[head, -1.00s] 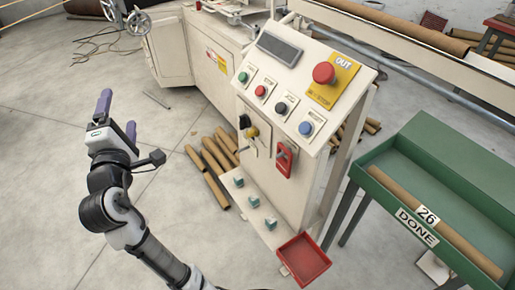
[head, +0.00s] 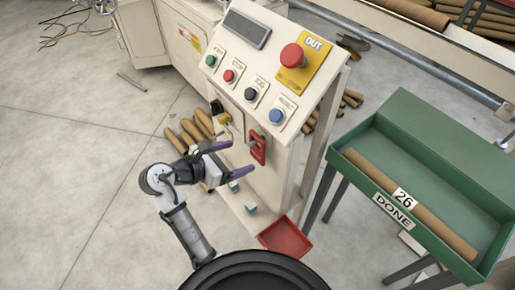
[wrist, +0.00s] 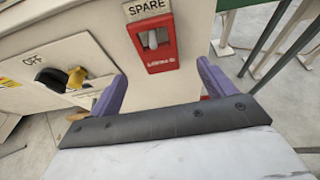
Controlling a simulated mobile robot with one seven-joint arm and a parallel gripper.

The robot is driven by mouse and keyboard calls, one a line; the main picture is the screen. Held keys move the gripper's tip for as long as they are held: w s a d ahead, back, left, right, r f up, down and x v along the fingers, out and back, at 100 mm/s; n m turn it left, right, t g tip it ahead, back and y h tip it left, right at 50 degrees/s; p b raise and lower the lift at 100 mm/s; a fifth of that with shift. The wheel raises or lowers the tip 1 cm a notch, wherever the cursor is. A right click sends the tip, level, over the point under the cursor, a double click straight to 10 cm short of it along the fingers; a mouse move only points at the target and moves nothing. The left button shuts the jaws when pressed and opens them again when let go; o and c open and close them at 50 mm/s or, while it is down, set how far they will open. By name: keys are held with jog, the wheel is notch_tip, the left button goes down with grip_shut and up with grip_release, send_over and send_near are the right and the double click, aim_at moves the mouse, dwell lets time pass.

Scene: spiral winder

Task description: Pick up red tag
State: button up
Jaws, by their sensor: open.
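The red tag (head: 257,148) hangs on the lower front of the cream control cabinet. In the wrist view the red tag (wrist: 154,43) is upright under a SPARE label, with a grey peg showing through its opening. My gripper (head: 238,157) is open and empty, with its purple fingers pointing at the cabinet just left of the tag in the head view. In the wrist view my gripper (wrist: 162,72) has one finger on each side below the tag, and the tag sits ahead between them, apart from both.
A black and yellow switch (wrist: 62,79) marked OFF is left of the tag. Buttons and a red emergency stop (head: 293,56) are above. A red tray (head: 285,238) sits low at the cabinet's foot. A green DONE table (head: 437,118) stands to the right. Cardboard tubes lie behind.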

aim_at(256, 148)
jog(key=shift+p+x, duration=0.3)
jog(key=shift+x, duration=3.2)
jog(key=shift+r, duration=0.1)
jog(key=c, duration=1.1)
jog(key=shift+r, duration=0.5)
jog(key=shift+s+a+r, duration=0.1)
jog(key=shift+a+r, duration=0.1)
jog(key=shift+a, duration=0.15)
jog(key=s+a+p, duration=0.1)
jog(key=s+a, duration=0.2)
jog(key=a, duration=0.1)
jog(key=s+a+p, duration=0.2)
jog(key=s+a, duration=0.2)
jog(key=a, duration=0.1)
jog(key=s+a+p, duration=0.2)
jog(key=s+a, duration=0.1)
jog(key=a, duration=0.2)
jog(key=shift+s, duration=0.15)
